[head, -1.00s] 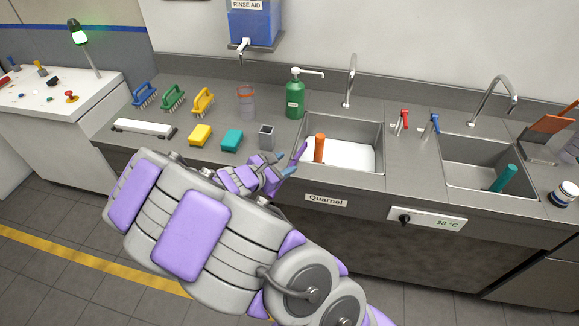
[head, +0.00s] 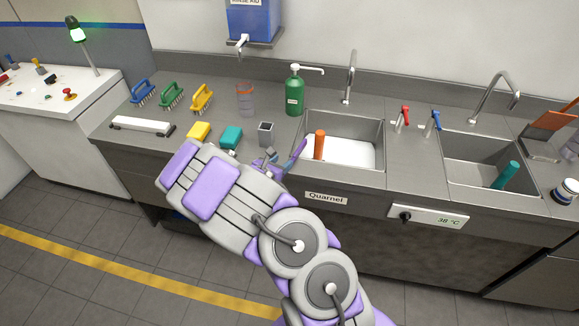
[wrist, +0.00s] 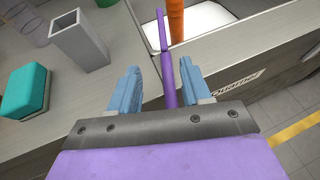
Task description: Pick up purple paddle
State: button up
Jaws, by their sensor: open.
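The purple paddle (wrist: 164,45) shows in the wrist view as a thin upright strip with a narrow shaft. Its shaft runs between my gripper's two blue fingers (wrist: 158,75), with a gap visible on each side. In the head view a small purple part of the paddle (head: 300,147) shows at the left sink's front left corner, beside my gripper (head: 280,162). My gripper is open. My arm and gripper hide the paddle's lower part, and I cannot tell what it rests on.
The left sink (head: 378,160) holds an orange handle (head: 319,145) over a white surface. A grey square cup (head: 265,134), a teal sponge (head: 231,138) and a yellow sponge (head: 199,131) stand left of my gripper. A green pump bottle (head: 295,95) stands behind. The counter's front edge is close.

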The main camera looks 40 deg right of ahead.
aim_at(293, 156)
jog(key=x, duration=0.2)
jog(key=shift+w+d+f, duration=0.1)
jog(key=shift+d, duration=0.2)
jog(key=x, duration=0.2)
jog(key=b+x, duration=0.1)
jog(key=x, duration=0.1)
jog(key=shift+d+f+b, duration=0.3)
jog(key=shift+f, duration=0.05)
jog(key=shift+d, duration=0.3)
jog(key=shift+c, duration=0.3)
grip_shut()
